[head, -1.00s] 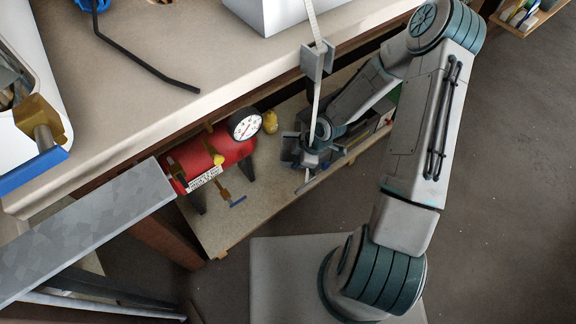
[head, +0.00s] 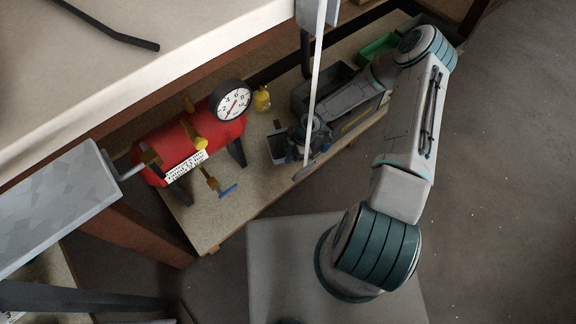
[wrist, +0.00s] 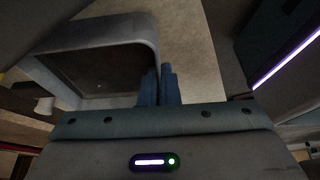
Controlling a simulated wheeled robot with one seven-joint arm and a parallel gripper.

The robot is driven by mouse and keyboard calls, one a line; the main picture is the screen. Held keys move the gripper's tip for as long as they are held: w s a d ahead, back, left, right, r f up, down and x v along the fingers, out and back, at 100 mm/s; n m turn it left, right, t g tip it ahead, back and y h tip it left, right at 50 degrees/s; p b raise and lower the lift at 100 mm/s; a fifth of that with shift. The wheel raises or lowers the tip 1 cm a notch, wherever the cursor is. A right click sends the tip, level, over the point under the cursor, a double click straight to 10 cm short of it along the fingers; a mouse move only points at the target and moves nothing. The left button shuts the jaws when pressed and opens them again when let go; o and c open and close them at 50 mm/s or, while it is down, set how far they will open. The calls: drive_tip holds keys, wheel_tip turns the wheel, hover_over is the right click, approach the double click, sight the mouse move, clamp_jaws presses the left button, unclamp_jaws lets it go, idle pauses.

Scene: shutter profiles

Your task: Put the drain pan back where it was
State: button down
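The drain pan appears to be the small grey tray with a dark inside and pale rim (head: 277,149), on or just above the lower shelf. In the wrist view the pan (wrist: 100,47) fills the upper left, with a rounded corner. My gripper (head: 297,157) is at the pan's right side. In the wrist view its two blue fingers (wrist: 159,84) are close together, with the pan's side wall running down between them, so it looks shut on that wall. I cannot tell whether the pan touches the shelf.
A red air tank (head: 190,150) with a gauge (head: 231,101) stands left on the shelf (head: 250,190). A yellow bottle (head: 262,98), a dark grey bin (head: 322,84) and a green bin (head: 378,48) are behind. The pale worktop (head: 180,25) overhangs the shelf. Shelf front is mostly clear.

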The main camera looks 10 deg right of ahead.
sight(289, 169)
drive_tip(key=shift+f+b, duration=0.85)
drive_tip(key=shift+f, duration=1.95)
drive_tip(key=shift+f, duration=0.15)
drive_tip(key=c, duration=1.7)
unclamp_jaws()
drive_tip(key=p+v, duration=0.4)
drive_tip(key=v, duration=0.8)
drive_tip(key=shift+a, duration=0.15)
